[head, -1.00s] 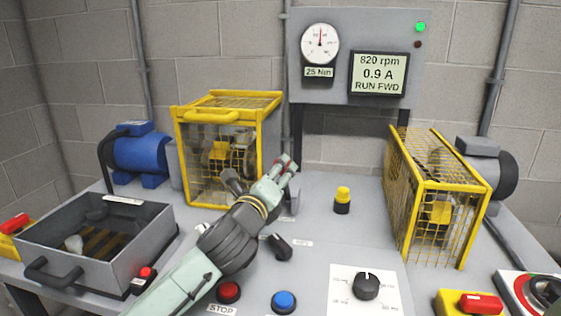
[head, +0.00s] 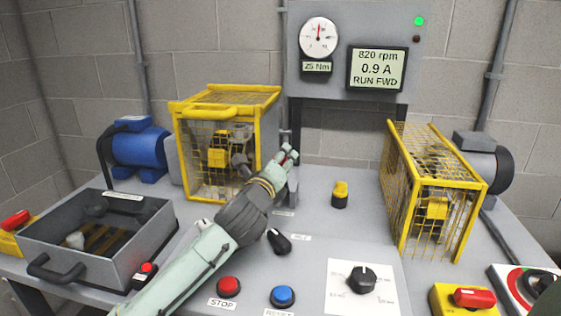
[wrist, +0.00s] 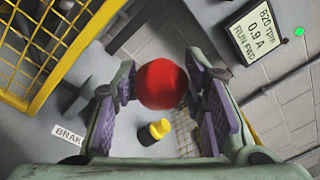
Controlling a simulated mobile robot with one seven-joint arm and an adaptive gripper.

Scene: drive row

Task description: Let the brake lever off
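The brake lever's round red knob (wrist: 162,84) is in the middle of the wrist view. It sits between the two purple-padded fingers of my gripper (wrist: 161,80), which are apart, with a narrow gap showing beside the knob. I cannot tell whether one finger touches it. In the head view my gripper (head: 288,158) is at the right side of the left yellow cage, and a bit of red shows between its fingers. The lever's shaft is hidden. A label reading "BRAK" (wrist: 68,135) lies on the bench at left in the wrist view.
The left yellow mesh cage (head: 222,190) stands close beside my gripper. A yellow-capped black button (head: 340,195) is to its right, and another cage (head: 435,200) stands farther right. The display (head: 378,70) reads 820 rpm, 0.9 A, RUN FWD. Red STOP (head: 228,287) and blue (head: 283,296) buttons are in front.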

